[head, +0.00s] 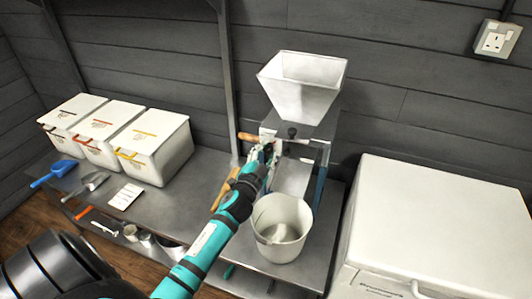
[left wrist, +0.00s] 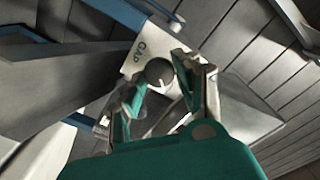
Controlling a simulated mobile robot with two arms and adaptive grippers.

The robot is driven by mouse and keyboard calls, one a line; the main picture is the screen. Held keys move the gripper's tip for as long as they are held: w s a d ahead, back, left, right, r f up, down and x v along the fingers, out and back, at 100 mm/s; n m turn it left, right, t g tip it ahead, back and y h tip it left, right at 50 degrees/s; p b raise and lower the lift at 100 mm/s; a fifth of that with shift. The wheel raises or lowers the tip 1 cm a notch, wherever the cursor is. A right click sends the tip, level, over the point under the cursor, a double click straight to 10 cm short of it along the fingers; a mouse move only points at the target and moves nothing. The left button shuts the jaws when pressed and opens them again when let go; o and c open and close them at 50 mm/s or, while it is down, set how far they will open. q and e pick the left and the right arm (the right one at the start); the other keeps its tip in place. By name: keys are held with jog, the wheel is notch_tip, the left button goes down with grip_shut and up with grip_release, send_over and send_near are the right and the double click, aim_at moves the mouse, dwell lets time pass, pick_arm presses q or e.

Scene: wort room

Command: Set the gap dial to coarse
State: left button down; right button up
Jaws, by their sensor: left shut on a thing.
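The mill (head: 318,130) stands on the bench with a white hopper (head: 303,85) on top. My left gripper (head: 262,153) is at the mill's left side. In the left wrist view its fingers (left wrist: 160,82) are on either side of the dial and shut on it. The fingers partly cover the dial. I cannot read its setting or any coarse mark. My right gripper is in neither view.
A white bucket (head: 282,228) stands under the mill's chute, close to my left forearm. A wooden handle (head: 249,137) juts out beside the gripper. Several white bins (head: 153,145), scoops (head: 90,184) and a card (head: 125,196) are at the left. A large white chest (head: 435,225) stands right.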

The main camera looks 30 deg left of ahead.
pick_arm(q)
jog(key=shift+m, duration=0.6)
jog(key=c, duration=1)
grip_release()
jog(key=shift+o, duration=0.2)
jog(key=shift+s+d+f, duration=0.1)
jog(key=shift+s+d, duration=0.05)
jog(key=shift+s, duration=0.2)
jog(key=v, duration=1.1)
jog(key=shift+s+d, duration=0.1)
jog(key=shift+s, duration=0.1)
